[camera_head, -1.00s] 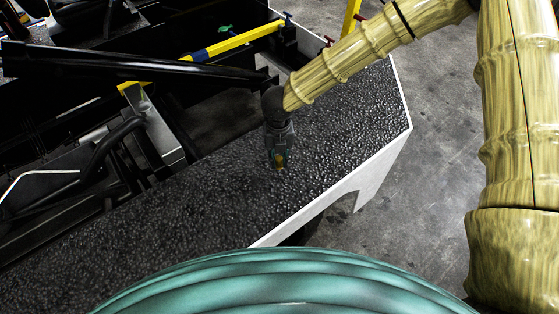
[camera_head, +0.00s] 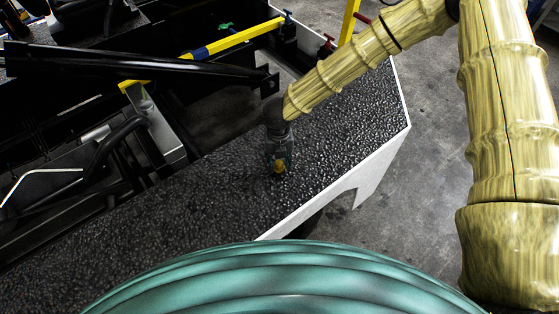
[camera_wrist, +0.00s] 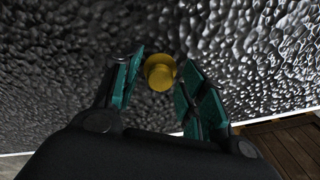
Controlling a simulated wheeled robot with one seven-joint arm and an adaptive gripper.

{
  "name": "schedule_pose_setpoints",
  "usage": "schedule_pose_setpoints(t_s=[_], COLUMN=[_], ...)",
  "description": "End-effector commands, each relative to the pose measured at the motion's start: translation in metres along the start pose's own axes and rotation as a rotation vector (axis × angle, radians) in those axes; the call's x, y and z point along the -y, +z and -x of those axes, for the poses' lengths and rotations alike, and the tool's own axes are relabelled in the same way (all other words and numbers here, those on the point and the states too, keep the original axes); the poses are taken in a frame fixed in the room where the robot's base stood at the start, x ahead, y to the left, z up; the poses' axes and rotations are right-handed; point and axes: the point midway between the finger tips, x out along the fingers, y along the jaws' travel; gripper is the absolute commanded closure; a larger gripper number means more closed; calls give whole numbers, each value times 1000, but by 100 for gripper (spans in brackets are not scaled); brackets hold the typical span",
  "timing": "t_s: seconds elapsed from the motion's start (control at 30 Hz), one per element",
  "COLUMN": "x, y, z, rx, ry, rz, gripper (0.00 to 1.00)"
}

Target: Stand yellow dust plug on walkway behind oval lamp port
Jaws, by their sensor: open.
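The yellow dust plug (camera_wrist: 160,73) stands on the black textured walkway (camera_head: 350,125). In the wrist view it shows between the two teal finger pads, near their tips, with a gap to the left pad. In the head view the plug (camera_head: 279,168) is a small yellow spot at the lower end of my gripper (camera_head: 279,166). My gripper is open and low over the walkway; its fingers (camera_wrist: 158,85) are spread on either side of the plug. I cannot make out the oval lamp port in either view.
The walkway's white front edge (camera_head: 335,183) runs near the gripper, with grey concrete floor beyond. Black machine beams (camera_head: 140,62), a blue and yellow bar (camera_head: 235,43) and several coloured valve handles lie behind. The walkway right of the gripper is bare.

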Motion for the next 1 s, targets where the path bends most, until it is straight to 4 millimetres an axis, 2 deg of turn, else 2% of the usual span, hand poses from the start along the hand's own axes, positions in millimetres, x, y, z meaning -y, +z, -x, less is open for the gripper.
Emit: schedule_pose_setpoints(t_s=[0.27,0.8,1.0], x=[0,0,0], y=[1,1,0], z=[18,101,117], rx=[3,3,0], ry=[0,1,0], rz=[0,-1,0], gripper=[58,58,58])
